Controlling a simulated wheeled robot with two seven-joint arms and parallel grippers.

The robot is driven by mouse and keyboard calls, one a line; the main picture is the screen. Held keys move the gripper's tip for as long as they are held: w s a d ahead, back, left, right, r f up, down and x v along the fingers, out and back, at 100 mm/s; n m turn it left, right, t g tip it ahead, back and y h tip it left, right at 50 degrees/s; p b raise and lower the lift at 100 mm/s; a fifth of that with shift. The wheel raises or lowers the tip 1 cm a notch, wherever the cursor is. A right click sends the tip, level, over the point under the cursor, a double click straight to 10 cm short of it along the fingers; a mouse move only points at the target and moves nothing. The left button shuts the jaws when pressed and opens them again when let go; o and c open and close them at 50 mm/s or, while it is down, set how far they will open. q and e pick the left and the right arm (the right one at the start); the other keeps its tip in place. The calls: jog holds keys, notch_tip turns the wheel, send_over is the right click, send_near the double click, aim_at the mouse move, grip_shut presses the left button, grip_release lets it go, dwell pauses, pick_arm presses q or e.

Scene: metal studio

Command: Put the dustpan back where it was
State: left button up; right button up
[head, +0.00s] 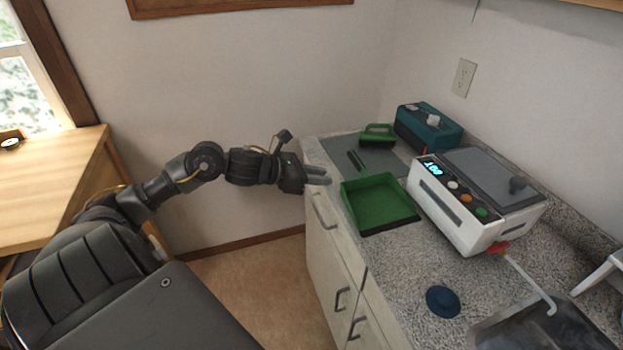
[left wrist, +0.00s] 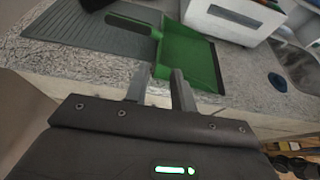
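A green dustpan (head: 378,203) lies on the speckled counter, its handle pointing to the back left and resting over the edge of a grey mat (head: 382,157). In the left wrist view the dustpan (left wrist: 187,52) is just beyond the fingertips, with the mat (left wrist: 95,30) to its left. My left gripper (head: 328,176) is at the counter's left edge, beside the dustpan and apart from its handle. Its fingers (left wrist: 160,82) are parted with nothing between them. A green brush (head: 377,135) sits on the back of the mat. My right gripper is not in view.
A white water-bath machine (head: 467,208) with a grey lid stands right of the dustpan. A teal box (head: 430,127) is behind it. A dark blue disc (head: 443,301) and a metal sink (head: 540,330) are nearer. Cabinet doors (head: 333,250) drop below the counter edge.

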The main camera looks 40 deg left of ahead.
pick_arm(q)
jog(key=shift+v, duration=1.1)
